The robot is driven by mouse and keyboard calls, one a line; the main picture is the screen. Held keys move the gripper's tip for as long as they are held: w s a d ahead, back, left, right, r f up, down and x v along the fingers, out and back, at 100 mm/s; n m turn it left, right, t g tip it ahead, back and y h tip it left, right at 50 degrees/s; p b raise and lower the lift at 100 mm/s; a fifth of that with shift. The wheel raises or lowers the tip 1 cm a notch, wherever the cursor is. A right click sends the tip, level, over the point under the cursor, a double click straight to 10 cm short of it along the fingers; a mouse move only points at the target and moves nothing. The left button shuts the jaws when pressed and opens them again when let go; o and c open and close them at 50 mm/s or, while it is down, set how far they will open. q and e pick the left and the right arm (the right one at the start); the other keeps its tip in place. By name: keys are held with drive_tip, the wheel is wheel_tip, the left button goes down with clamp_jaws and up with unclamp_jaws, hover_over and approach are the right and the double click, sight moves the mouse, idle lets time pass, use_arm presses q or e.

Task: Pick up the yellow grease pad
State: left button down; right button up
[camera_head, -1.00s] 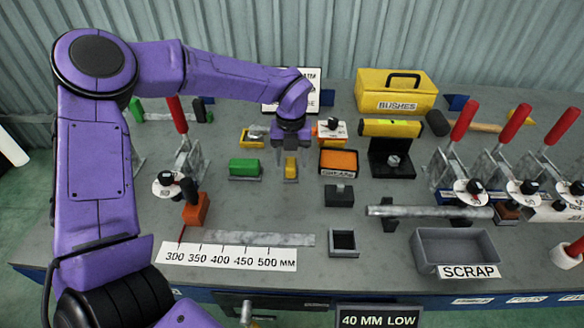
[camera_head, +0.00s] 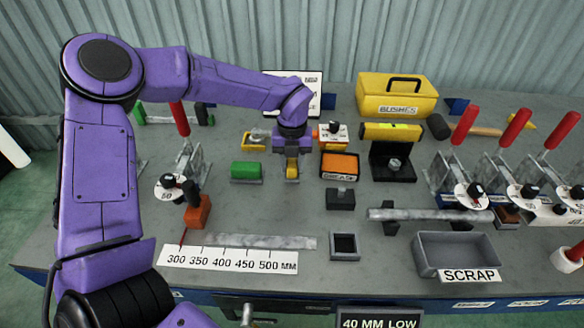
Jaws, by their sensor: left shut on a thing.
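The yellow grease pad (camera_head: 292,171) is a small yellow block just right of the green block. My left gripper (camera_head: 291,163) points down over it and is shut on it, with the fingers on its upper part. The pad is at or very near its grey holder on the bench; I cannot tell whether it is clear of it. My right gripper is not in view.
The green block (camera_head: 246,170) stands close on the left. The orange-topped grease tray (camera_head: 340,165) is close on the right. A dark block (camera_head: 340,199) and a grey scrap bin (camera_head: 456,251) are nearer the front. A yellow bushes box (camera_head: 396,96) stands behind.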

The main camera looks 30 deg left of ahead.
use_arm(q)
drive_tip(key=s+d+r+b, duration=0.2)
drive_tip(key=s+d+r, duration=0.5)
drive_tip(key=s+r, duration=0.5)
drive_tip(key=shift+d, duration=0.15)
drive_tip(key=c, duration=1.5)
unclamp_jaws()
drive_tip(key=shift+c, duration=0.9)
